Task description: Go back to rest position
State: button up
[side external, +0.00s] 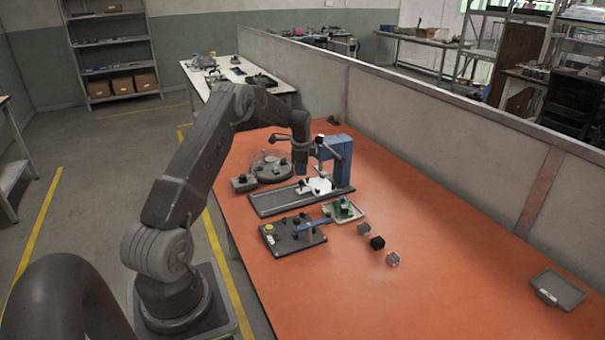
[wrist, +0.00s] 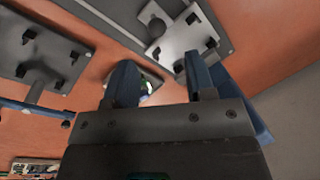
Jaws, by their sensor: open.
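My gripper (side external: 300,170) is at the end of my arm, above the left part of the orange table, beside a blue upright block (side external: 338,158). In the wrist view my gripper (wrist: 160,80) shows two blue fingers spread apart, with nothing held between them. The blue block (wrist: 235,95) shows right of the fingers in the wrist view. The side view does not show the fingertips clearly, and I cannot tell their exact height over the table.
A long grey tray (side external: 280,203) with a white piece (side external: 318,186) lies below my gripper. A round fixture (side external: 271,167), a dark plate (side external: 290,236) and a green board (side external: 345,210) stand nearby. Three small cubes (side external: 377,243) lie in front. The right table is mostly clear, except a grey tray (side external: 569,291).

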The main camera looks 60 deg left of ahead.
jog(key=shift+r, duration=0.35)
